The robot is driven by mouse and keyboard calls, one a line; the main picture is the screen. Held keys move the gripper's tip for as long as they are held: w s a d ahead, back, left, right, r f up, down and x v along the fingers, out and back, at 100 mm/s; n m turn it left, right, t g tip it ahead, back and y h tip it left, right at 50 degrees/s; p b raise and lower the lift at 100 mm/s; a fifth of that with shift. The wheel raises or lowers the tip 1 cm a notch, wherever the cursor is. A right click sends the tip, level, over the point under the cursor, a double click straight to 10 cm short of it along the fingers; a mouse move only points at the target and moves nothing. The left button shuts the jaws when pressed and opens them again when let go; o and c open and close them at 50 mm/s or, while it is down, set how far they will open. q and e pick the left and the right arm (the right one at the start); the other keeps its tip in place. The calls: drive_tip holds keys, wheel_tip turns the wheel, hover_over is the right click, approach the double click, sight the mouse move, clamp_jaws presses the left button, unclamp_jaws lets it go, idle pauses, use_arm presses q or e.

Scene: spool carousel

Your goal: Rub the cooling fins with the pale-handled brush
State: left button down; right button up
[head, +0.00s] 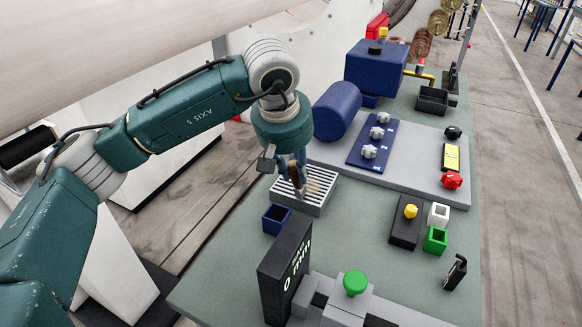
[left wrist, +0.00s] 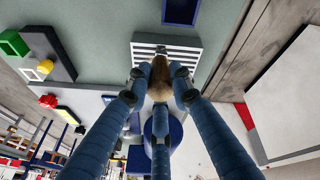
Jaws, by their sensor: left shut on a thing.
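The cooling fins (head: 321,186) are a light grey slatted block on the green bench top, below my left gripper in the head view. They also show in the left wrist view (left wrist: 187,47), beyond the fingertips. My left gripper (head: 297,184) points down at the fins, its blue fingers shut on the brush (left wrist: 159,80). The brush looks tan-brown with a dark end towards the fins. The fingers hide much of it, and I cannot tell whether it touches the fins. My right gripper is in neither view.
A dark blue open box (head: 276,219) stands just in front of the fins. A black display block (head: 286,270) stands nearer. Behind the fins are a blue cylinder (head: 338,109) and a knob panel (head: 371,145).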

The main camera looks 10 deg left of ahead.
use_arm(q)
drive_tip(key=shift+w+d, duration=0.2)
drive_tip(key=shift+w, duration=0.7)
drive_tip(key=shift+w+d, duration=0.15)
drive_tip(key=shift+w, duration=0.7)
drive_tip(key=shift+w+d+p, duration=0.1)
drive_tip(key=shift+w+p, duration=0.2)
drive_tip(key=shift+w, duration=0.35)
drive_tip(key=s, duration=0.1)
drive_tip(key=s+b, duration=0.2)
drive_tip(key=shift+s+d+f, duration=0.1)
drive_tip(key=shift+d, duration=0.2)
drive_tip(key=shift+s+a+b, duration=0.2)
drive_tip(key=shift+s+b, duration=0.2)
drive_tip(key=shift+s, duration=0.6)
drive_tip(key=shift+r+p, duration=1.7)
drive_tip(key=shift+r, duration=1.45)
